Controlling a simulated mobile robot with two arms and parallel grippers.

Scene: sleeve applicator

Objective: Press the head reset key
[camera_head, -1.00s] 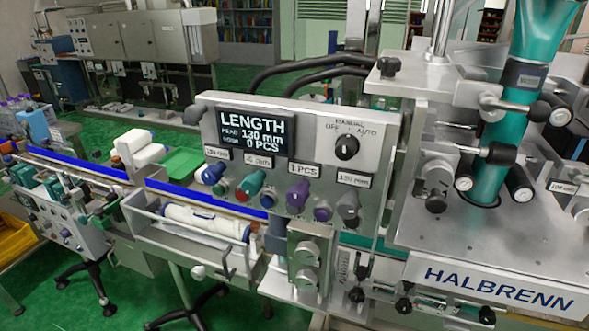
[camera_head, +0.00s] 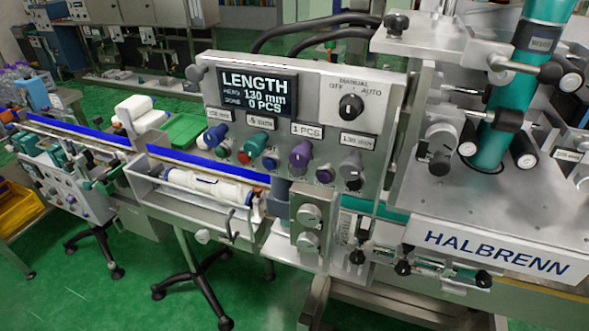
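The grey control panel (camera_head: 310,70) stands upright in the middle of the head view. Its black display (camera_head: 256,94) reads LENGTH, HEAD 130 mm, DONE 0 PCS. Below it are a blue knob (camera_head: 214,136), a teal knob (camera_head: 262,143), a purple knob (camera_head: 300,154) and a grey knob (camera_head: 351,164), under small white labels. Small round buttons sit among them, including a red one (camera_head: 244,157) and a blue one (camera_head: 270,164). A black selector (camera_head: 351,106) is marked MANUAL, OFF and AUTO. I cannot tell which control is the head reset key. Neither gripper is in view.
The HALBRENN machine body (camera_head: 500,250) with a teal tube (camera_head: 505,110) stands on the right. A tray (camera_head: 185,205) with a white roll (camera_head: 210,186) juts out left of the panel. A conveyor with a blue rail (camera_head: 75,134) runs left. Green floor (camera_head: 100,295) shows at lower left.

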